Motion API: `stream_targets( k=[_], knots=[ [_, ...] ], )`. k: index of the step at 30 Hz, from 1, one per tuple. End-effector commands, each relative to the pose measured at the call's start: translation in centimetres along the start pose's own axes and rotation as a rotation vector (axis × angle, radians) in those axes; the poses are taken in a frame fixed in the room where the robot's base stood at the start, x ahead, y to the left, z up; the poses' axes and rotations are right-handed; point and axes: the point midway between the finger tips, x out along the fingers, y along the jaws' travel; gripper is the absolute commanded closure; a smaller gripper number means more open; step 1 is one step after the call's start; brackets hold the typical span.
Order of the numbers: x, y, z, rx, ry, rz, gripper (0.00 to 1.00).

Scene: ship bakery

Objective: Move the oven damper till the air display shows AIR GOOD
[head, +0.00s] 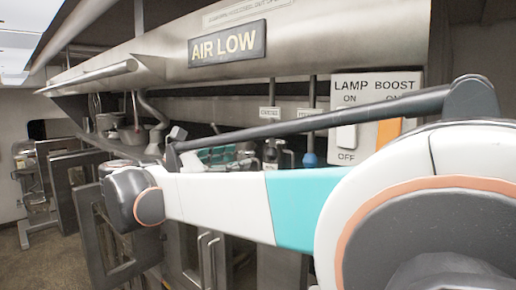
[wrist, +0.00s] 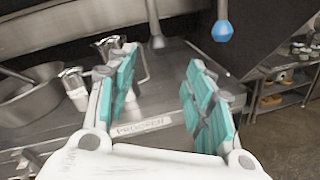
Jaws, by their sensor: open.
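The air display (head: 227,44) on the steel hood reads AIR LOW. Two rods hang below the hood under small labels too small to read. One ends in a blue knob (wrist: 222,31), also in the head view (head: 309,159); the other ends in a grey knob (wrist: 157,41). I cannot tell which one is the damper. My gripper (wrist: 162,62) is open and empty, its teal-padded fingers pointing toward the rods. The grey knob appears beyond the gap between the fingers, and the blue knob lies right of them. Neither is held. My gripper is partly behind my arm in the head view (head: 218,156).
A LAMP and BOOST switch panel (head: 349,100) is right of the rods, partly behind my arm. A steel counter (wrist: 155,105) with metal jugs (wrist: 72,88) and a bowl (wrist: 28,98) lies below the gripper. A shelf rack (wrist: 283,80) stands at the right.

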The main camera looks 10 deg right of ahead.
Motion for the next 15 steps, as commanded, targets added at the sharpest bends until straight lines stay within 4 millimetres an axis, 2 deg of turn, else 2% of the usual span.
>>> stream_targets(
  k=[2, 5, 15],
  knots=[
    [-0.2, 0.2, 0.2, -0.002, -0.001, 0.006, 0.52],
    [0.6, 0.2, 0.2, -0.003, -0.002, 0.005, 0.52],
    [6.9, 0.1, 0.2, -0.002, -0.002, 0.002, 0.52]
  ],
)
